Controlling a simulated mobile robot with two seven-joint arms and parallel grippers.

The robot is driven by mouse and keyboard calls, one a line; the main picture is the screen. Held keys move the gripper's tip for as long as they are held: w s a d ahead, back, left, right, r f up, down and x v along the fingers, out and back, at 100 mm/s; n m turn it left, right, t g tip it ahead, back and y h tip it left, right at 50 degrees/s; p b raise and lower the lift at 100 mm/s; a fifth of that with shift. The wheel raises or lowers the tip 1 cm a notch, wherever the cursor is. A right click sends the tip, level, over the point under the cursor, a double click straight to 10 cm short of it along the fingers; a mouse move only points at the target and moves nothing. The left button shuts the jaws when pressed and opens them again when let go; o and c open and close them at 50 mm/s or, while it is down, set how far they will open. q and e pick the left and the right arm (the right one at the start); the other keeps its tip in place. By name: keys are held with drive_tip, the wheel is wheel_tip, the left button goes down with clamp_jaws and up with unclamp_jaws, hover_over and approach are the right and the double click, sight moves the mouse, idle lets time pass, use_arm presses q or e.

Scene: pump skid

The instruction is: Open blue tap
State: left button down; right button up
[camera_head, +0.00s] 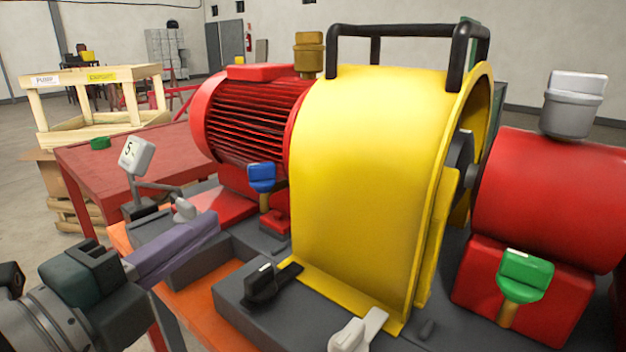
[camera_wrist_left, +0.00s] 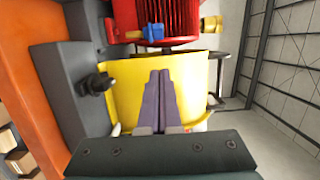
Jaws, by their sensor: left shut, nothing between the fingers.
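The blue tap (camera_head: 261,177) stands on a yellow stem in front of the red finned motor, left of the yellow guard. Its handle sits upright on top. It also shows near the top of the left wrist view (camera_wrist_left: 152,32). My left gripper (camera_head: 212,222) comes in from the left, its purple fingers shut together and empty. In the head view its tips are left of and below the tap, apart from it. In the left wrist view the closed fingers (camera_wrist_left: 159,76) appear in front of the yellow guard, below the tap. My right gripper is in neither view.
The yellow guard (camera_head: 365,180) carries a black handle. A green tap (camera_head: 526,272) is at the right, and a black knob (camera_head: 262,282) and a white-handled lever (camera_head: 358,328) are at the front. A gauge marked 5 (camera_head: 137,155) stands behind my left gripper. A red table (camera_head: 110,165) is at the left.

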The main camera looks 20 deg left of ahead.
use_arm(q)
approach(260, 174)
drive_tip(key=w+d, duration=0.3)
drive_tip(key=d, duration=0.1)
drive_tip(key=w+a, duration=0.2)
drive_tip(key=shift+w+a, duration=0.35)
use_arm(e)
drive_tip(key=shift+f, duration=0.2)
use_arm(q)
drive_tip(key=shift+a, duration=0.15)
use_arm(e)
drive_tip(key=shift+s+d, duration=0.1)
